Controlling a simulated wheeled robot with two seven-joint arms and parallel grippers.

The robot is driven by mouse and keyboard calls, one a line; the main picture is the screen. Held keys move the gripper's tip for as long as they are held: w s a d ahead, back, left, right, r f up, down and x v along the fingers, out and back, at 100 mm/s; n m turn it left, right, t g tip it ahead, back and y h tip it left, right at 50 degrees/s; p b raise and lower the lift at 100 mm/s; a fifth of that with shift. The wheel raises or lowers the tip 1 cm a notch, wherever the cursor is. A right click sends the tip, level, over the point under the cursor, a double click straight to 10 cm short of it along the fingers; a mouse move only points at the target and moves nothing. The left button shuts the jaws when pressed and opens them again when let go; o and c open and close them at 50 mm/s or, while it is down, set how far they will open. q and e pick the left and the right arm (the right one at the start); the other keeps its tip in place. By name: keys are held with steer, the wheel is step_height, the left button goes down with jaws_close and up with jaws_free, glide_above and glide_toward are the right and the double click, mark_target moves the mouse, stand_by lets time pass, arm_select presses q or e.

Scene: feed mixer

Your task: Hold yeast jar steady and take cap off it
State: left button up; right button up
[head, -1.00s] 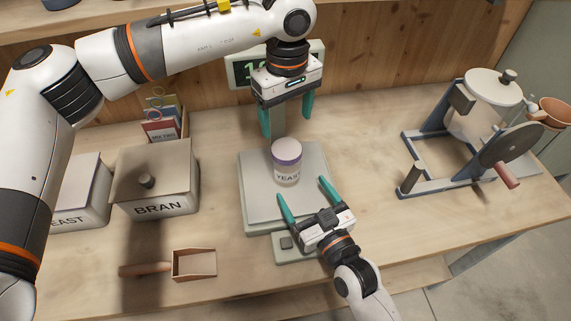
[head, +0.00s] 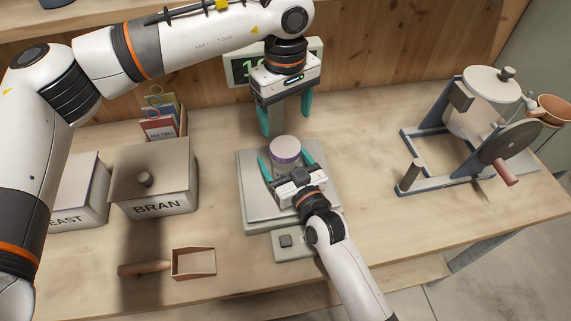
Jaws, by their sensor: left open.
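The yeast jar (head: 279,170) stands upright on the scale's plate (head: 254,205), with its purple-rimmed, pale-topped cap (head: 286,149) on. My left gripper (head: 288,127) points down just behind and above the jar, with its teal fingers apart and nothing between them. My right gripper (head: 284,156) reaches in from the front, with one teal finger on each side of the jar. Its fingers are still spread wide, and a gap shows on the left side. The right gripper's body hides the lower front of the jar and its label.
The scale's display (head: 241,70) stands behind the plate, partly hidden by my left gripper. A BRAN box (head: 155,190), another labelled box (head: 80,200) and a wooden scoop (head: 193,263) are on the left. A hand-cranked mill (head: 480,120) stands on the right.

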mark_target(285, 146)
jaws_close()
arm_select(q)
steer(key=m, duration=1.3)
steer(key=shift+m, duration=0.3)
steer(key=shift+f, duration=4)
steer(key=shift+c, duration=0.3)
